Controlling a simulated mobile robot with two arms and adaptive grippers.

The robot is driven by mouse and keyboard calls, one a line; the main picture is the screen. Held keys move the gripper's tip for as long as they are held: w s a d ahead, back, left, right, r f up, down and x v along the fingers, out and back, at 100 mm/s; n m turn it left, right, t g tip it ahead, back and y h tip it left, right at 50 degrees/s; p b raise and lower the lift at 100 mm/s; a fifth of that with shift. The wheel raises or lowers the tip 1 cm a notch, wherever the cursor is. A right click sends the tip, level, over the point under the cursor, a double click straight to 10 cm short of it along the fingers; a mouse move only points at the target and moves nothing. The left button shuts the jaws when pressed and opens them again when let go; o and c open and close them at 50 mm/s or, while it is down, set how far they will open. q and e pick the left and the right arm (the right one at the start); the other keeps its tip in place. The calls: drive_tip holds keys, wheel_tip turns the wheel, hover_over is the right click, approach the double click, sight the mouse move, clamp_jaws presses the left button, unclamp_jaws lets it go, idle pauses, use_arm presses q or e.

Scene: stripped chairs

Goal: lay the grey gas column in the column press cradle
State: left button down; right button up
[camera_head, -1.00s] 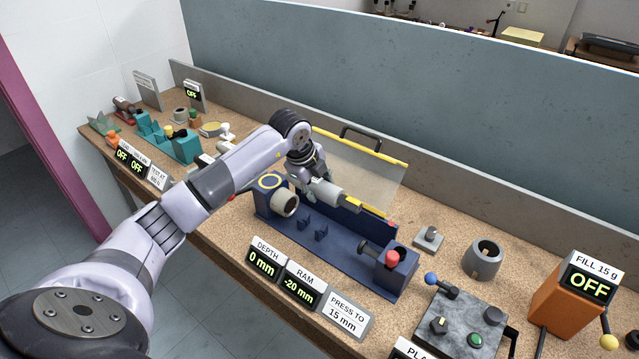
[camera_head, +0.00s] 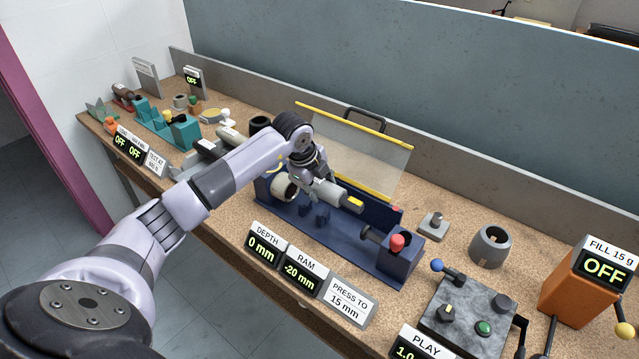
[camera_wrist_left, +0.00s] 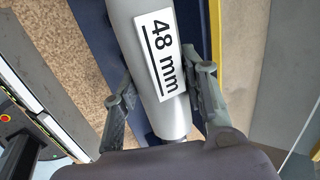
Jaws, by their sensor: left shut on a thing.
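My left gripper (camera_head: 318,187) is shut on the grey gas column (camera_head: 340,194) and holds it lengthwise over the dark blue column press (camera_head: 370,255). In the left wrist view, the left gripper (camera_wrist_left: 163,97) has one finger on each side of the column (camera_wrist_left: 178,118), which carries a white "48 mm" label. The small blue cradle blocks (camera_head: 321,213) are just below the column. I cannot tell whether the column touches them. A cream ring (camera_head: 284,188) is at the press's left end. My right gripper is not in view.
A clear guard with yellow edges (camera_head: 360,150) stands raised behind the press. The ram and red knob (camera_head: 397,243) are at its right end. DEPTH and RAM displays (camera_head: 290,265) stand in front. A grey pot (camera_head: 490,246) and an orange dispenser (camera_head: 575,295) are farther right.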

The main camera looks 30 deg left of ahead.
use_arm(q)
drive_tip(key=shift+f+b, duration=1.55)
drive_tip(key=shift+f, duration=1.25)
drive_tip(key=shift+s+b, duration=0.1)
drive_tip(key=shift+b, duration=0.2)
drive_tip(key=c, duration=1.4)
unclamp_jaws()
drive_tip(key=shift+c, duration=0.2)
drive_tip(key=o, duration=0.6)
drive_tip(key=shift+d+f, duration=0.1)
drive_tip(key=shift+f, duration=0.25)
drive_tip(key=shift+c, duration=0.2)
drive_tip(key=shift+r, duration=0.15)
